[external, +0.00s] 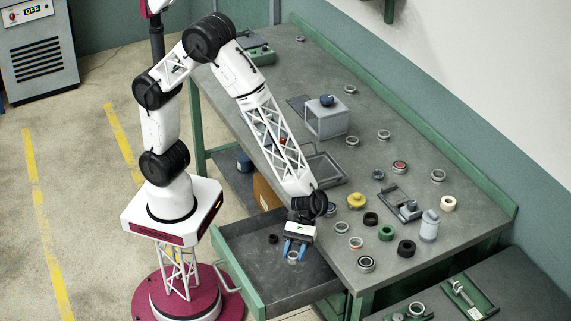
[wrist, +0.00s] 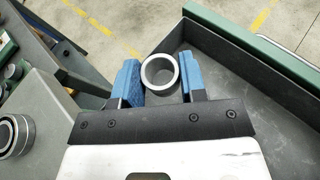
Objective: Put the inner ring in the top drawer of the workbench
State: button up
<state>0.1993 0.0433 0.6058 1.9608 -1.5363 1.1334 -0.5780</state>
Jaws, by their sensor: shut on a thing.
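My gripper (external: 294,248) has blue fingers and is over the open top drawer (external: 235,266) of the workbench. In the wrist view my gripper (wrist: 157,74) is shut on a small grey metal ring, the inner ring (wrist: 160,90), which sits between the two fingertips. The inner ring also shows at the fingertips in the external view (external: 293,259). The drawer's wall and floor (wrist: 225,80) lie behind and right of the ring in the wrist view. I cannot tell whether the ring touches the drawer floor.
A small dark ring (external: 272,239) lies in the drawer. The workbench top (external: 330,78) carries several loose rings, a yellow part (external: 356,201), a grey box (external: 326,120) and a cylinder (external: 429,226). Much of the drawer floor is clear.

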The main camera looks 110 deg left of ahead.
jog(key=shift+s+d+f+n+t, duration=0.25)
jog(key=shift+s+f+n+t, duration=0.3)
jog(key=shift+n+t, duration=0.45)
jog(key=shift+s+f+n+t+y, duration=0.2)
jog(key=shift+f+n+t, duration=0.25)
jog(key=shift+t, duration=0.15)
jog(key=shift+s+f+n+t+y, duration=0.1)
jog(key=shift+f+n+t+y, duration=0.15)
jog(key=shift+n+t, duration=0.3)
jog(key=shift+s+a+f+n+t+y, duration=0.25)
jog(key=shift+f+n+t+y, duration=0.25)
jog(key=shift+n+t, duration=0.3)
jog(key=shift+s+a+f+n+t+y, duration=0.1)
jog(key=shift+a+f+n+t+y, duration=0.25)
jog(key=shift+f+n+t, duration=0.35)
jog(key=shift+r, duration=0.15)
send_over(288, 286)
jog(key=shift+t, duration=0.25)
jog(key=shift+f, duration=2.9)
jog(key=shift+f, duration=0.15)
jog(key=shift+f, duration=1.95)
jog(key=shift+f, duration=0.15)
